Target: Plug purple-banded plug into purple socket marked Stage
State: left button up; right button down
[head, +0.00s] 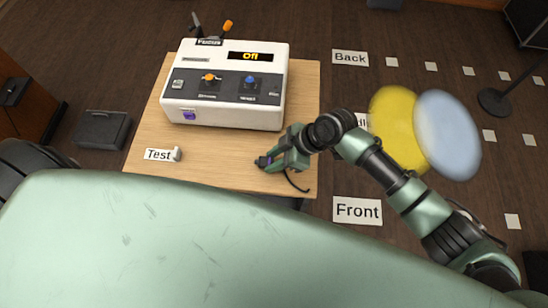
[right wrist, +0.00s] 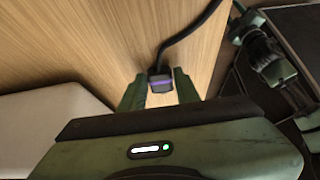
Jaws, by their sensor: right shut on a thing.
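A white control box (head: 270,112) stands on the wooden table. Its front face has a purple socket (head: 189,115) near the left end; any lettering there is too small to read. My right gripper (head: 266,161) is low over the table's front right part, right of and in front of the box. It is shut on the purple-banded plug, which shows between the fingers in the right wrist view (right wrist: 162,82). A black cable runs from the plug. In the head view the plug is mostly hidden by the gripper. My left gripper is not in view.
The table strip between box and front edge is mostly clear. Blurred yellow and pale blue discs (head: 447,135) show at right.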

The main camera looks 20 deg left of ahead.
jog(key=shift+r+p, duration=1.85)
jog(key=shift+r, duration=0.65)
